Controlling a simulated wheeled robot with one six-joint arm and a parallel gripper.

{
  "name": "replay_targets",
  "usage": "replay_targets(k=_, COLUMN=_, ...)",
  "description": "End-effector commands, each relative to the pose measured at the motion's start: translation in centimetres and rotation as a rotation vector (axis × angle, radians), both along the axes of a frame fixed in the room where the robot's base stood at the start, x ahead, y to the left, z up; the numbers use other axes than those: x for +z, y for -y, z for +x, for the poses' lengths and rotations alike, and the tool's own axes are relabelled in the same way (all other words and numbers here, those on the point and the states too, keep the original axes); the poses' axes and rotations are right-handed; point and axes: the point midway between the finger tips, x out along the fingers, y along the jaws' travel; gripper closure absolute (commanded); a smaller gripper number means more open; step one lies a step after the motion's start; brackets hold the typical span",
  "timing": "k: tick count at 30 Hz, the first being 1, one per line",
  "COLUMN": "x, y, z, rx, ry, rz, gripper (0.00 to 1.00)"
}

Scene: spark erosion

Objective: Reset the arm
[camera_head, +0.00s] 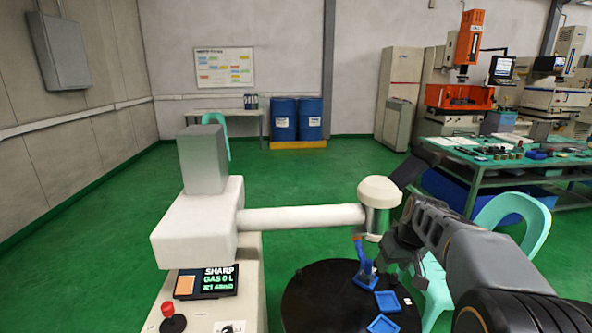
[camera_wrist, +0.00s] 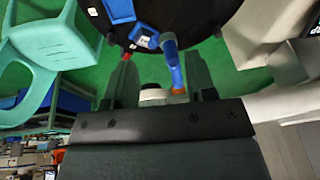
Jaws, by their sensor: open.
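My gripper (camera_head: 392,262) is at the right of the head view, at the end of my dark grey arm, above the round black table. In the wrist view its two fingers (camera_wrist: 160,88) stand apart, with no object clearly held between them.
The black round table (camera_head: 318,298) carries blue trays (camera_head: 386,300). A white machine (camera_head: 195,235) with a horizontal arm (camera_head: 300,217) reaches close to my gripper. Pale green chairs (camera_head: 520,212) and a green workbench (camera_head: 480,160) stand at the right. The green floor behind is free.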

Motion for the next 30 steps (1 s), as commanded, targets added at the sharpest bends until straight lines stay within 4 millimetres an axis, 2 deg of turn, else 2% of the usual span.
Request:
replay_targets(k=1, x=0.2, y=-1.0, z=-2.1, rx=-0.053, ry=-0.019, rz=-0.005, gripper=0.49)
replay_targets(k=4, x=-0.1, y=-3.0, z=-6.4, rx=-0.155, ry=-0.047, rz=-0.023, gripper=0.49)
replay_targets(k=9, x=-0.5, y=-6.0, z=-13.7, rx=-0.227, ry=-0.048, rz=-0.061, gripper=0.49)
replay_targets(k=13, x=-0.5, y=-7.4, z=-17.2, rx=-0.193, ry=-0.023, rz=-0.084, gripper=0.49)
replay_targets(k=15, x=-0.2, y=-8.0, z=-18.3, rx=-0.165, ry=-0.008, rz=-0.091, gripper=0.49)
replay_targets(k=18, x=0.6, y=-8.6, z=-19.0, rx=-0.140, ry=0.021, rz=-0.090, gripper=0.49)
replay_targets(k=22, x=1.7, y=-9.1, z=-19.0, rx=-0.121, ry=0.052, rz=-0.086, gripper=0.49)
replay_targets(k=30, x=1.6, y=-9.2, z=-18.9, rx=-0.117, ry=0.051, rz=-0.086, gripper=0.49)
